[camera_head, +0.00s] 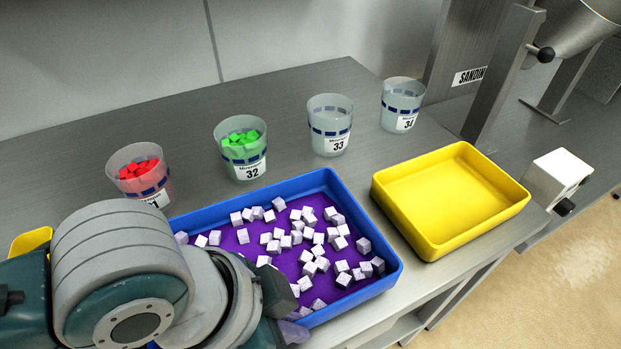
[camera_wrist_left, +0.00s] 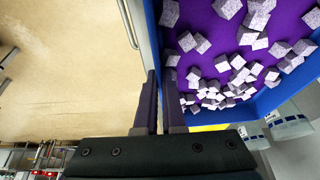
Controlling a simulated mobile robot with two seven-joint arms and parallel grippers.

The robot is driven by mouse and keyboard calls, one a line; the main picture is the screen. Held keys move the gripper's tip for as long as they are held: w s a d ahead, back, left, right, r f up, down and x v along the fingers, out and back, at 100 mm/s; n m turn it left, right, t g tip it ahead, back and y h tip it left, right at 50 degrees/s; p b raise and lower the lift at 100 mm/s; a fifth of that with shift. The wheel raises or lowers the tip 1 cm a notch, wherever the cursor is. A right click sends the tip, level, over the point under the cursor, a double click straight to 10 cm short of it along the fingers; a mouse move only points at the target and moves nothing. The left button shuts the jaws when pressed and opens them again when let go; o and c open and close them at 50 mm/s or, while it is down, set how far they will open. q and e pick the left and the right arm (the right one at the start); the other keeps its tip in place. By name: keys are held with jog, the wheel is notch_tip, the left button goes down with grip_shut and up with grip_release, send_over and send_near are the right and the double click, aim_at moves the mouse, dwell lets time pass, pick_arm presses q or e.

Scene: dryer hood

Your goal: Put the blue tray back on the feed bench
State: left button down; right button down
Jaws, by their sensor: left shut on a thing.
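The blue tray (camera_head: 330,186) has a purple floor and holds many small pale speckled cubes. It appears over the grey bench (camera_head: 300,88), in front of the cups; I cannot tell whether it rests on the bench or is slightly raised. My left gripper (camera_wrist_left: 158,98) is shut on the tray's near wall, with its two dark fingers on either side of it in the left wrist view. The tray also fills the upper right there (camera_wrist_left: 152,40). In the head view my left arm hides the tray's near left corner. My right gripper is in neither view.
A yellow tray (camera_head: 455,205), empty, sits right of the blue tray. Cups with red cubes (camera_head: 140,175) and green cubes (camera_head: 241,148) stand behind, with cups 33 (camera_head: 330,124) and 34 (camera_head: 402,104). A white box (camera_head: 556,178) is at the right edge. Another yellow thing (camera_head: 30,241) shows at left.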

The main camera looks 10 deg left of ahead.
pick_arm(q)
jog(key=shift+f, duration=0.85)
jog(key=shift+f, duration=0.15)
jog(key=c, duration=1)
grip_release()
